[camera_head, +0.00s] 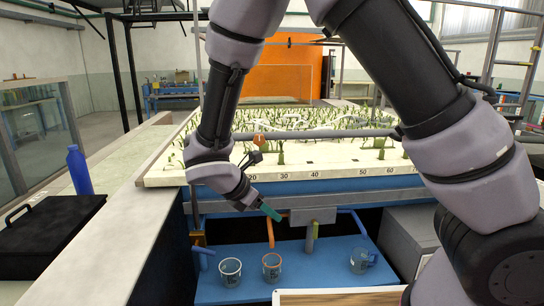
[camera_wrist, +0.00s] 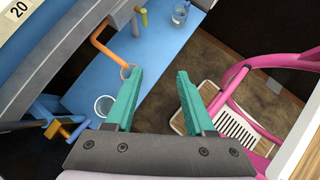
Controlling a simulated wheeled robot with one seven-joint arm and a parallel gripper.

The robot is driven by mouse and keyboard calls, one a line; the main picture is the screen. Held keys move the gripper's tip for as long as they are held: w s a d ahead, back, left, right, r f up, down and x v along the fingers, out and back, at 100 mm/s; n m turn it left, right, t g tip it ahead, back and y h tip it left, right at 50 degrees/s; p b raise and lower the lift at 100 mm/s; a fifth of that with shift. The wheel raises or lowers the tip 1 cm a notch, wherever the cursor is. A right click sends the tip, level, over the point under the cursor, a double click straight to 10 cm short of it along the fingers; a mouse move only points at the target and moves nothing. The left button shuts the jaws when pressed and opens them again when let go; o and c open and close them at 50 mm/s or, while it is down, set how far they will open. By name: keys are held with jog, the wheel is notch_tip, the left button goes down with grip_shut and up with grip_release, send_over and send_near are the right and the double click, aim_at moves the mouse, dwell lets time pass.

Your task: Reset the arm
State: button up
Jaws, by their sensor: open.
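My gripper (camera_head: 268,211) hangs at the end of my arm in front of the flume's front edge, above the blue shelf, pointing down and to the right. In the wrist view its two teal fingers (camera_wrist: 158,98) are apart, with nothing between them. Beyond them lie the blue shelf's edge and a brown floor. My arm bends over the planted flume bed (camera_head: 330,153) and hides part of it.
On the blue shelf (camera_head: 315,262) stand a clear beaker (camera_head: 230,272), an orange-rimmed beaker (camera_head: 271,267) and a handled beaker (camera_head: 360,260). An orange pipe (camera_head: 270,231) hangs close to my gripper. A blue bottle (camera_head: 79,170) and black case (camera_head: 45,232) are left. A pink frame (camera_wrist: 262,72) shows in the wrist view.

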jog(key=d+r+m+g+y, duration=0.3)
jog(key=d+r+m+y, duration=0.2)
jog(key=d+r+m, duration=1.15)
jog(key=s+d+r+m+t+y, duration=0.3)
jog(key=s+d+r+m, duration=0.4)
jog(key=r+m, duration=0.5)
jog(key=shift+s+d+r+m+t, duration=0.15)
jog(key=shift+d+r+m+t, duration=0.3)
jog(key=shift+d+t, duration=0.65)
jog(key=shift+d+f, duration=0.15)
